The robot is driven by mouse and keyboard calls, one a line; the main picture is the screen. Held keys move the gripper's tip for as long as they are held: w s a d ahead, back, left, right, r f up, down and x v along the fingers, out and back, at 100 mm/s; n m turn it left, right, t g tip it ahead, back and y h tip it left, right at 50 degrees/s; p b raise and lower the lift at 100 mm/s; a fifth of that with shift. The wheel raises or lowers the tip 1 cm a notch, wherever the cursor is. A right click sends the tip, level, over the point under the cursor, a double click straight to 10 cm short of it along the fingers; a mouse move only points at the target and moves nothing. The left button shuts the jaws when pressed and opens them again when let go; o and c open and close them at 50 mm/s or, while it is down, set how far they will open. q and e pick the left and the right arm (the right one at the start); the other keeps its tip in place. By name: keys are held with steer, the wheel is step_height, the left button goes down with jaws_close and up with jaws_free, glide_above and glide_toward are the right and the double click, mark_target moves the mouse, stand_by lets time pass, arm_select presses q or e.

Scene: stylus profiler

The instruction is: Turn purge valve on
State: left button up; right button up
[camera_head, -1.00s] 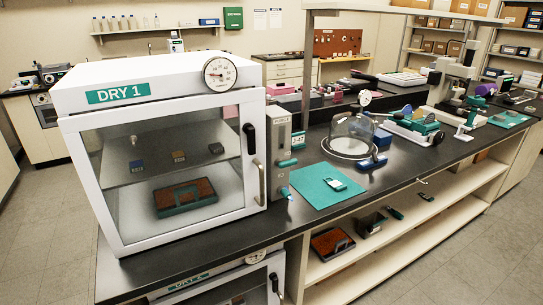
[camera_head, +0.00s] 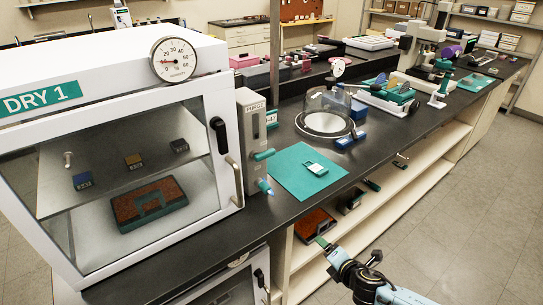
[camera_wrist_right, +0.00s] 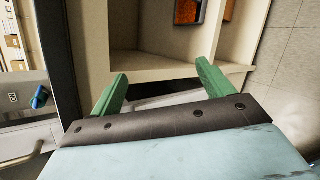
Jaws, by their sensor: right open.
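The grey purge panel (camera_head: 252,130), labelled PURGE, stands at the right side of the white DRY 1 cabinet (camera_head: 105,62). A teal lever handle (camera_head: 264,155) sticks out of its front, and a pale blue-tipped part (camera_head: 264,187) is below it. My right gripper (camera_head: 324,243) is low in front of the bench shelf, below and to the right of the panel, touching neither. In the right wrist view, its green fingers (camera_wrist_right: 162,74) are spread with nothing between them. A blue part (camera_wrist_right: 39,97) on a grey panel shows at the left there. My left gripper is not in view.
A teal mat (camera_head: 290,185) with a small device lies on the black bench beside the panel, with a glass bell jar (camera_head: 328,105) behind it. The cabinet's door handle (camera_head: 234,183) is just left of the panel. The floor (camera_head: 470,215) at right is open.

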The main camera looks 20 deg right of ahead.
steer(key=w+a+r+n+t+y, duration=0.3)
steer(key=r+n, duration=0.5)
steer(key=r, duration=0.6)
steer(key=n+t+y, duration=0.2)
steer(key=n+y, duration=0.1)
steer(key=n, duration=0.5)
glide_toward(267, 156)
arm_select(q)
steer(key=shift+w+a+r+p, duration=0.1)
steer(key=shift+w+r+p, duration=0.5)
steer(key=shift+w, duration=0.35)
arm_select(e)
steer(key=x, duration=0.8)
steer(key=shift+w+a, duration=0.1)
steer(key=shift+w, duration=0.1)
steer(key=c, duration=1)
